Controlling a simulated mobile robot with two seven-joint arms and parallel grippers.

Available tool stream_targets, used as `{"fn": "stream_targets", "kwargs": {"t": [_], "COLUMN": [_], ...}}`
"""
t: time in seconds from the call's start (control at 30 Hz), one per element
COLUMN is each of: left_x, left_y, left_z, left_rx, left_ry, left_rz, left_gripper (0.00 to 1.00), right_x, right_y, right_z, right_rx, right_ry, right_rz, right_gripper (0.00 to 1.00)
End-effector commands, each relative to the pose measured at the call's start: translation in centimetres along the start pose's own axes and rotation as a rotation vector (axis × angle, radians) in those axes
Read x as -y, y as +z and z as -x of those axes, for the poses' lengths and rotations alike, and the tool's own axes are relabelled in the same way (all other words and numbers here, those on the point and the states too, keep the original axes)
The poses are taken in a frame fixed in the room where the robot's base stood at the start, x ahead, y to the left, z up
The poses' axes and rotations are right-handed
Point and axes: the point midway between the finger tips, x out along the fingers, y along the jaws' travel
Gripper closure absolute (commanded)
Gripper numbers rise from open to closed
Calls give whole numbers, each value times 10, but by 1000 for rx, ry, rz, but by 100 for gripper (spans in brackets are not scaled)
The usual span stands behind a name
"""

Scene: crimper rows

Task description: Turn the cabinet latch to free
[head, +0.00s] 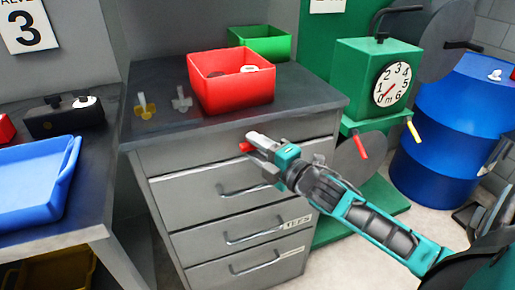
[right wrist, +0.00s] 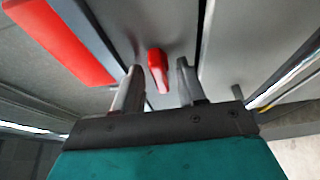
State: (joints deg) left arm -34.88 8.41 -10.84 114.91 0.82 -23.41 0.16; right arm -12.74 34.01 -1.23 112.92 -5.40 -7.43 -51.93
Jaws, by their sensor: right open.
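The cabinet latch, a small red handle (head: 245,146), shows at the upper front of the grey drawer cabinet (head: 225,165), just below its dark top. In the right wrist view the latch (right wrist: 157,70) stands between the two fingers, with a visible gap on either side. My right gripper (head: 259,151) is open in front of the cabinet, its fingers around the latch without clear contact. It also shows in the right wrist view (right wrist: 158,78). The gripper hides part of the latch and its mount in the head view. My left gripper is not in view.
A red bin (head: 235,95) and a green bin (head: 268,48) stand on the cabinet top. Drawer handles (head: 253,187) stick out below the gripper. A green scale (head: 365,75) and blue barrel (head: 455,125) stand at right, a blue tray (head: 30,185) at left.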

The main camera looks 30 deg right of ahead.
Motion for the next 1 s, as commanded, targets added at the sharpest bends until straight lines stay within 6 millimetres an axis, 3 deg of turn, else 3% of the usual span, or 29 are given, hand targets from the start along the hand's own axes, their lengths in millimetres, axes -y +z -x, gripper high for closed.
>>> {"fn": "stream_targets", "kwargs": {"t": [0.1,0.53,1.0], "left_x": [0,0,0], "left_y": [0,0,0], "left_z": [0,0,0], "left_rx": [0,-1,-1], "left_ry": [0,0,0], "left_rz": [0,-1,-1], "left_gripper": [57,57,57], "right_x": [0,0,1], "right_y": [0,0,0], "right_z": [0,0,0], "right_rx": [0,0,2], "right_ry": [0,0,24], "right_rz": [0,0,-61], "right_gripper": [60,100,100]}}
